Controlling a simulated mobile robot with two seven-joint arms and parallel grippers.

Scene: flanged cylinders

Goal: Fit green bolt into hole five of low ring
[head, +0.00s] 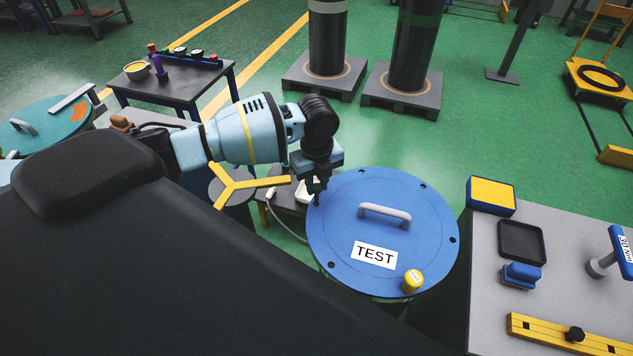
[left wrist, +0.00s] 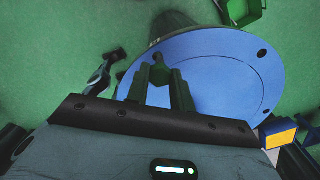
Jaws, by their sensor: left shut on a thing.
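The low ring (head: 385,215) is a round blue flange lid with a grey handle, a TEST label and dark holes spaced around its rim. A yellow bolt head (head: 412,281) sits at its front edge. My left gripper (head: 316,188) points down over the lid's left rim. In the left wrist view, my left gripper (left wrist: 160,92) is shut on a dark green piece, the green bolt (left wrist: 159,72), with the blue lid (left wrist: 225,75) behind it. The bolt's lower end and the hole under it are hidden, so I cannot tell whether they touch. My right gripper is not in view.
A grey bench (head: 550,270) at right holds a yellow-topped blue box (head: 491,195), a black tray (head: 522,241) and a yellow bar. A yellow three-armed handle (head: 240,185) is left of the lid. Two tall dark cylinders stand on pallets behind.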

